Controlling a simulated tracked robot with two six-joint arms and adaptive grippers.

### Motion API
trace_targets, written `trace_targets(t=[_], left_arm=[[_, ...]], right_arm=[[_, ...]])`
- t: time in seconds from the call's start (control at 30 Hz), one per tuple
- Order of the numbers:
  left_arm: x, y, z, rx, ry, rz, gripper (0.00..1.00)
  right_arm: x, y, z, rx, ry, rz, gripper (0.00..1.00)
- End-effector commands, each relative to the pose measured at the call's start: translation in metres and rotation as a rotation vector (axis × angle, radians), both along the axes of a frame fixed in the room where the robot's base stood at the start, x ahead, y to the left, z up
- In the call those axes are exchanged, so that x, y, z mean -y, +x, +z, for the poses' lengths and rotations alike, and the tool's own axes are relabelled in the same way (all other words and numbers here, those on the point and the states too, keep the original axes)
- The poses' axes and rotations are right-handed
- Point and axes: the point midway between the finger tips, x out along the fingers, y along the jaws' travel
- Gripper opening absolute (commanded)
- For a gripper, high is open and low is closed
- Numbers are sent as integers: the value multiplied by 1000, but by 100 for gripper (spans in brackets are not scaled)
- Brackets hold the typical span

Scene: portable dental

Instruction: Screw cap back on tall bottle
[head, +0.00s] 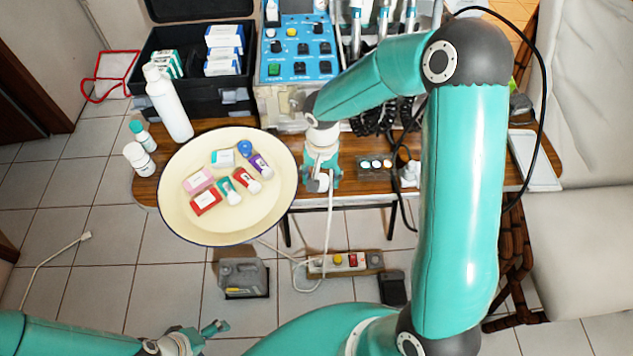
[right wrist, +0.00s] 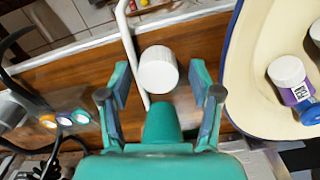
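The tall white bottle (head: 170,105) stands on the wooden table behind the tray's left side; its top is narrow and pale, and I cannot tell whether that is bare neck. A white cylindrical cap (right wrist: 158,70) lies in front of my right gripper, between its fingers, with a gap on each side in the right wrist view; it also shows near the table's front edge (head: 321,182) in the head view. My right gripper (right wrist: 160,85) is open around it, pointing down (head: 321,178). My left gripper (head: 218,328) is low at the bottom, away from the table; its finger opening is unclear.
A round cream tray (head: 180,225) with several small bottles and boxes is left of my right gripper. Two small bottles (head: 140,160) stand at the table's left end. A white cable (head: 330,225) hangs beside the cap. A blue control unit (head: 298,45) stands behind.

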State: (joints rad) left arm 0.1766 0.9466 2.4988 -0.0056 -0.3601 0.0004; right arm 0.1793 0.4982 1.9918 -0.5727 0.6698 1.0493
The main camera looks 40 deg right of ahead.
Motion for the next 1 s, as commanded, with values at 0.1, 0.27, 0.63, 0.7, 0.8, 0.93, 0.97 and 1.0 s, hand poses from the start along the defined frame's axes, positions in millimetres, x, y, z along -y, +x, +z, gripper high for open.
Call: trace_targets(t=[0.1, 0.27, 0.63, 0.7, 0.8, 0.93, 0.97, 1.0], left_arm=[[0, 0, 0, 0, 0, 0, 86], [0, 0, 0, 0, 0, 0, 86], [0, 0, 0, 0, 0, 0, 86], [0, 0, 1, 0, 0, 0, 86], [0, 0, 1, 0, 0, 0, 86], [0, 0, 2, 0, 0, 0, 86], [0, 0, 2, 0, 0, 0, 86], [0, 0, 3, 0, 0, 0, 86]], right_arm=[[0, 0, 0, 0, 0, 0, 39], [0, 0, 0, 1, -1, 0, 27], [0, 1, 3, 2, -1, 0, 24], [0, 1, 7, 4, -1, 0, 24], [0, 1, 15, 3, -1, -1, 24], [0, 1, 34, 5, -1, -1, 24], [0, 2, 41, 6, -1, -1, 24], [0, 2, 49, 7, -1, 0, 24]])
